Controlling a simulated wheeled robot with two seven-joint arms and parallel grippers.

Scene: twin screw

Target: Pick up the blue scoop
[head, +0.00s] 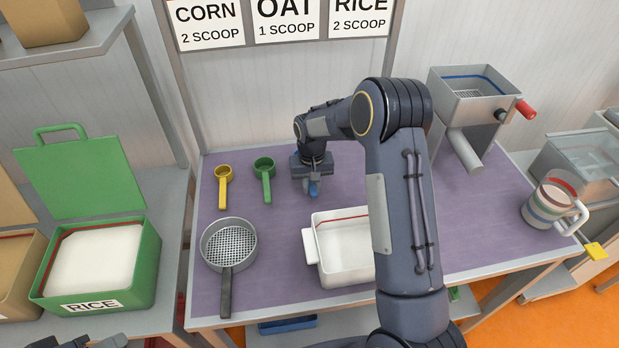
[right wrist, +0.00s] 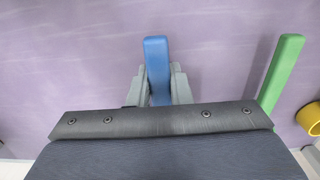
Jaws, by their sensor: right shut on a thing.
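The blue scoop shows only in part. In the head view a bit of its blue handle (head: 313,188) sticks out below my right gripper (head: 311,176), which is over the purple table mat at the back. In the right wrist view the blue handle (right wrist: 157,62) stands between the two grey fingers of my right gripper (right wrist: 158,84), which are shut on it. The scoop's bowl is hidden by the gripper. I cannot tell whether the scoop is off the mat. My left gripper is not clearly in view.
A green scoop (head: 264,170) and a yellow scoop (head: 223,175) lie to the left of the gripper. A sieve (head: 229,243) and a white tub (head: 310,245) are nearer. A grey mill (head: 472,95) and a striped jug (head: 550,206) stand right. A green RICE box (head: 143,262) stands left.

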